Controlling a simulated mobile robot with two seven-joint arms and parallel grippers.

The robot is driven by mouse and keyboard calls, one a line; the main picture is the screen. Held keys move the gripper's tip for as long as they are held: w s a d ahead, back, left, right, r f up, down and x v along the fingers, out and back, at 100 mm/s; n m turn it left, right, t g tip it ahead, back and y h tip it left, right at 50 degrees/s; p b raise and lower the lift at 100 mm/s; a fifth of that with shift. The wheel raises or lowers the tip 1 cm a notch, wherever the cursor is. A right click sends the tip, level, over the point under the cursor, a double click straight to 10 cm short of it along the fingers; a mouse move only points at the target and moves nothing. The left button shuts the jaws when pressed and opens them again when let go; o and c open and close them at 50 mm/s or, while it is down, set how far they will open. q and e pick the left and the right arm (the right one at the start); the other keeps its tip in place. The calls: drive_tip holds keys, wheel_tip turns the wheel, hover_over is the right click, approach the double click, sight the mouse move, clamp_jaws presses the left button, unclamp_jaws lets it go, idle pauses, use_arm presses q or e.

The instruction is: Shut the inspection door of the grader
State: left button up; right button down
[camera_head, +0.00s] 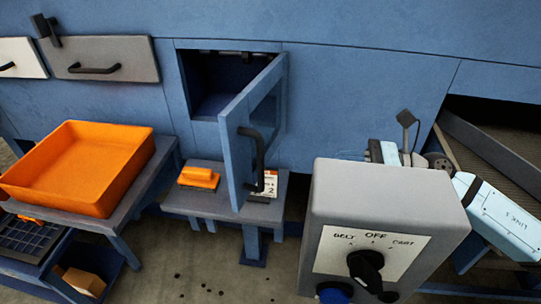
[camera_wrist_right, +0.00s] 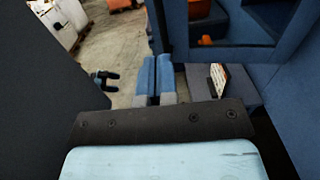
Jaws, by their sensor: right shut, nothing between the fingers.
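The blue inspection door (camera_head: 237,142) stands open in the head view, swung out from its opening (camera_head: 215,82) in the grader (camera_head: 350,85). It is hinged at the right side and has a window and a black bar handle (camera_head: 254,158). The windowed door (camera_wrist_right: 222,53) also shows at the upper right of the wrist view. My right gripper (camera_wrist_right: 156,62) is shut and empty, its two blue fingers side by side. In the head view its wrist is right of the door, partly behind a control box; the fingertips are not clear there. My left gripper is not in view.
The grey control box (camera_head: 390,195) stands at the front right, close to my right arm. A small shelf (camera_head: 180,207) below the door holds an orange object (camera_head: 198,177) and a printed card (camera_head: 268,184). An orange tray (camera_head: 84,202) stands at the left. Bare floor (camera_head: 190,268) lies in front.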

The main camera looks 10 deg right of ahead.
drive_tip(key=p+x, duration=0.5)
drive_tip(key=x, duration=0.8)
drive_tip(key=shift+w+a+r, duration=0.1)
drive_tip(key=shift+a, duration=0.1)
drive_tip(key=w+a+b, duration=0.1)
drive_tip(key=w+a, duration=1.4)
drive_tip(key=a, duration=0.2)
drive_tip(key=shift+w, duration=0.3)
drive_tip(key=shift+d+b, duration=0.1)
drive_tip(key=shift+b, duration=0.2)
